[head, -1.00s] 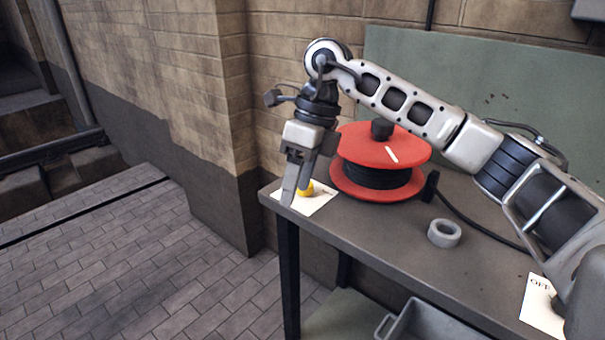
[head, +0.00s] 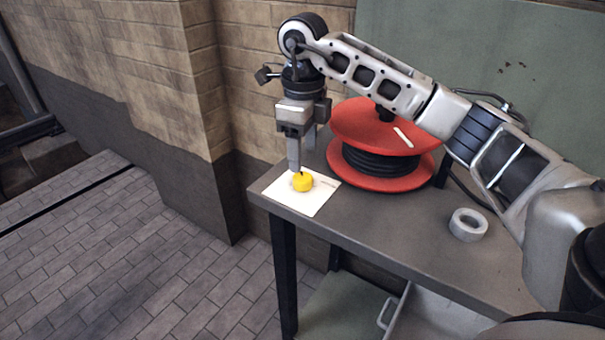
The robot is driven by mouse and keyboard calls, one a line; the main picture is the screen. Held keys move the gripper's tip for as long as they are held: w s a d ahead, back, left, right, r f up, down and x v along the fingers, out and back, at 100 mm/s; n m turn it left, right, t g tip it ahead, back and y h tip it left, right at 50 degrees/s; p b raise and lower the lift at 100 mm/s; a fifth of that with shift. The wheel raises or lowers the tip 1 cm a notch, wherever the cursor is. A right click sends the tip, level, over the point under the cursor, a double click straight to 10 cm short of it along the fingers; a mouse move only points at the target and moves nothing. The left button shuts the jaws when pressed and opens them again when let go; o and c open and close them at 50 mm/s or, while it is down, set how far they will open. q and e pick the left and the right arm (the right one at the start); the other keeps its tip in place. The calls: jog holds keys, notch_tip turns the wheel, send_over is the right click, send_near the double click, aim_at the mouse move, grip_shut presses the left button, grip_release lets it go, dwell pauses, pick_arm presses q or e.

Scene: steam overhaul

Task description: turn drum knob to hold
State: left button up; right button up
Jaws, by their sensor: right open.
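A red drum (head: 385,180) wound with black cable stands on the grey bench. Its top disc has a white stripe, and a black knob (head: 383,113) sits on top, partly hidden by my right arm. A small yellow knob (head: 303,183) sits on a white card (head: 313,202) at the bench's left corner. The card's marks are too small to read. My right gripper (head: 301,155) points down just behind and above the yellow knob, open and empty. One fingertip overlaps the knob's back edge in the picture; I cannot tell whether it touches. My left gripper is out of view.
A grey tape ring (head: 468,225) lies on the bench (head: 390,235) right of the drum. A black cable runs behind the drum. A green board (head: 480,60) and a brick wall (head: 120,60) stand behind. A grey bin (head: 425,315) sits below. The paved floor at left is clear.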

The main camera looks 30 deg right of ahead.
aim_at(303, 177)
notch_tip(303, 177, down, 6)
jog(key=c, duration=1)
